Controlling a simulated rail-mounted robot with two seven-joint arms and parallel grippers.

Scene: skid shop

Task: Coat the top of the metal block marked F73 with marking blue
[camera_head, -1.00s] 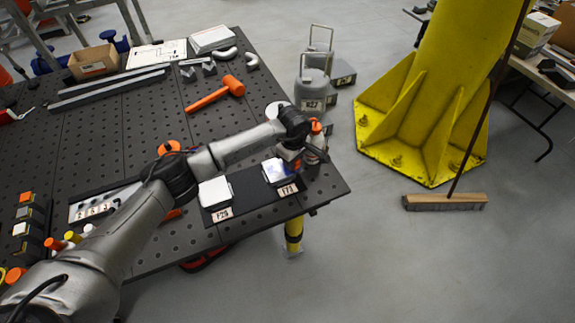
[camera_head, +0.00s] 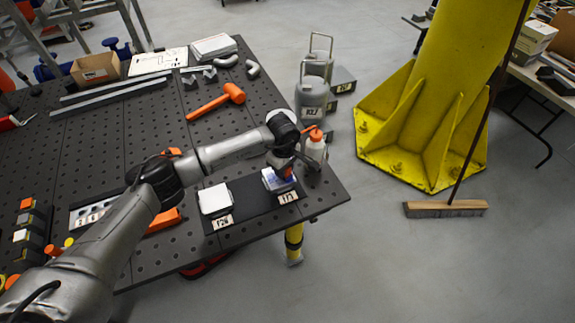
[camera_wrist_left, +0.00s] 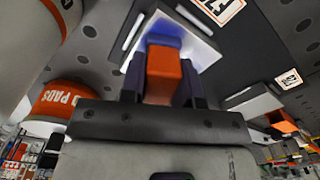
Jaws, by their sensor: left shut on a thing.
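The metal block marked F73 (camera_head: 283,184) stands at the right end of a dark mat near the table's right corner, its label in front. Its top shows blue, also in the left wrist view (camera_wrist_left: 204,51). My left gripper (camera_head: 284,171) is over this block, shut on an orange-handled applicator (camera_wrist_left: 163,76). The applicator's blue end (camera_wrist_left: 163,41) is at the block's top and seems to touch it. In the head view my wrist hides part of the block top. My right gripper is not in view.
A second pale-topped block (camera_head: 214,198) stands to the left on the mat (camera_head: 250,202). A white bottle with an orange cap (camera_head: 315,150) is close right of my gripper. An orange-banded container marked PADS (camera_wrist_left: 62,102) shows in the wrist view. An orange mallet (camera_head: 215,102) lies farther back.

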